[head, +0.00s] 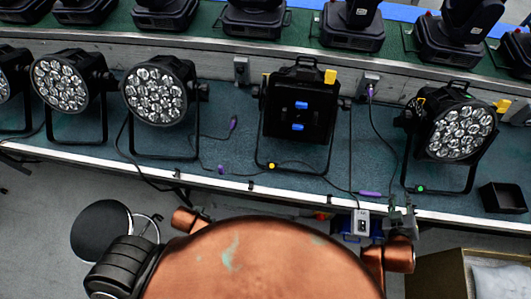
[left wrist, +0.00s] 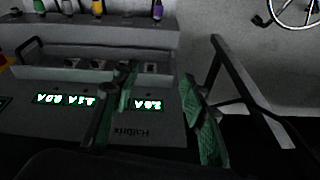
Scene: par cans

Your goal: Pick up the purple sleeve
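A small purple sleeve (head: 369,193) lies near the front edge of the teal-topped bench, right of centre in the head view. Other small purple pieces are a plug-like one (head: 233,122) on a cable and one (head: 370,90) by the back wall; I cannot tell if these are sleeves too. My right gripper (head: 401,217) is at the bench's front edge, just right of the lying purple piece and apart from it; its small fingers look parted. My left gripper (left wrist: 165,105) shows in the left wrist view, fingers apart and empty, over a dark panel with lit labels.
Several par cans stand on the bench (head: 70,152), including a lit-faced one (head: 460,130) and a back-turned one (head: 300,110). A black open box (head: 503,198) is at the right. Cables cross the bench. A purple-ended item (left wrist: 157,12) stands behind the panel in the left wrist view.

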